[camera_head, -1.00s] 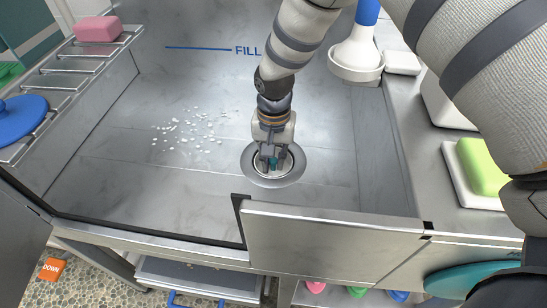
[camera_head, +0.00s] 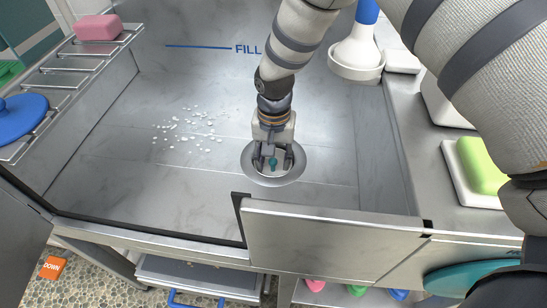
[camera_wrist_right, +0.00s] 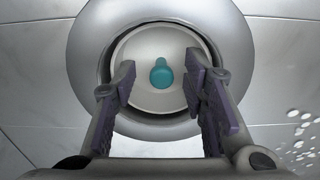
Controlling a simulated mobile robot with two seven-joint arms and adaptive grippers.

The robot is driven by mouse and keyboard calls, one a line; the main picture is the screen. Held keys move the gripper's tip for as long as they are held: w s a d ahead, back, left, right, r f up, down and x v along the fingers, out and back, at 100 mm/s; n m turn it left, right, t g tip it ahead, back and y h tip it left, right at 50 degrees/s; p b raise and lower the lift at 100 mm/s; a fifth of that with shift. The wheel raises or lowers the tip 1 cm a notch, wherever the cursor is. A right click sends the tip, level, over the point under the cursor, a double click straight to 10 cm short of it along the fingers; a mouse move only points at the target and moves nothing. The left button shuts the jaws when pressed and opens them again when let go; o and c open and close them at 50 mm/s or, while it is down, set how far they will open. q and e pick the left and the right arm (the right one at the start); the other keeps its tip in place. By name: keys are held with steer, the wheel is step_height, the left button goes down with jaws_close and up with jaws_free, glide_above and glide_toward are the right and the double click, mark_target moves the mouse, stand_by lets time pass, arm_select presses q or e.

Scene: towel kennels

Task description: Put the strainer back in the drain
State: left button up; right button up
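The strainer (camera_wrist_right: 150,92) is a pale round disc with a teal knob (camera_wrist_right: 161,73) in its middle. It lies inside the drain ring (camera_wrist_right: 225,50), with a dark gap showing round part of its edge; I cannot tell whether it is fully seated. In the head view the drain (camera_head: 291,175) is a metal ring in the tub floor, with the teal knob (camera_head: 273,162) at its centre. My right gripper (camera_head: 273,165) is open over the strainer, its fingers apart on either side of the knob without touching it. My left gripper is not in view.
White bits (camera_head: 190,130) are scattered on the tub floor (camera_head: 110,170) left of the drain. A metal front panel (camera_head: 330,245) stands near the drain. A rack with a pink block (camera_head: 98,27) is at left; a green sponge (camera_head: 482,165) lies at right.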

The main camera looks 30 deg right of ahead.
step_height(320, 180, up, 12)
stand_by(0.6)
